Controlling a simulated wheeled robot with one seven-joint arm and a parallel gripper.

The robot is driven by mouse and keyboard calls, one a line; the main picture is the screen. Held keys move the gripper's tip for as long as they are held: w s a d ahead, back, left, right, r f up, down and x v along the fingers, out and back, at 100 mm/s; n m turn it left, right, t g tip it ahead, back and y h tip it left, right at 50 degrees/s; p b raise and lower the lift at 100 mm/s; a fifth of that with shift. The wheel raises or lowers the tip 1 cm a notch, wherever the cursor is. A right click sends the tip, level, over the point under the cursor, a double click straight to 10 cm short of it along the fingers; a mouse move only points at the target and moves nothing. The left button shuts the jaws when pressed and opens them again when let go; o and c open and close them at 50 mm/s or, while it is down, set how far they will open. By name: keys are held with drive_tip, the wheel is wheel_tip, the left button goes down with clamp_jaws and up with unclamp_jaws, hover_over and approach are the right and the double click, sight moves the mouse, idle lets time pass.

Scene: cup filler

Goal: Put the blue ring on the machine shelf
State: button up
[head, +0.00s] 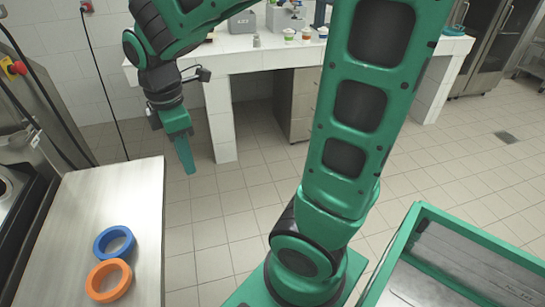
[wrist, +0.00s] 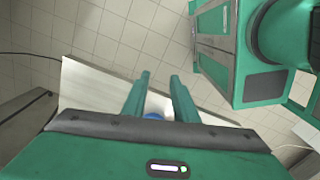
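The blue ring (head: 100,247) lies flat on the machine's metal shelf (head: 120,195), at the lower left of the head view. In the wrist view a small part of the blue ring (wrist: 153,116) shows between the fingers; the rest is hidden behind my gripper. My gripper (head: 187,165) hangs to the right of the shelf in the head view, apart from the ring, fingers pointing down. In the wrist view its two fingers (wrist: 160,78) stand apart with nothing held between them.
An orange ring (head: 93,282) lies on the shelf beside the blue one, close to or touching it. The machine with a red knob (head: 18,67) stands at left. A white table (head: 270,57) with small items is behind. A green-edged bin or cart (head: 450,222) is at lower right. Tiled floor between is clear.

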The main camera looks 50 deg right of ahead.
drive_tip(key=s+d+m, duration=1.4)
drive_tip(key=s+m, duration=0.2)
drive_tip(key=m, duration=0.4)
drive_tip(key=shift+s+d+f+m+y, duration=0.25)
drive_tip(key=shift+s+f+m+y, duration=0.05)
drive_tip(key=shift+f+m, duration=0.1)
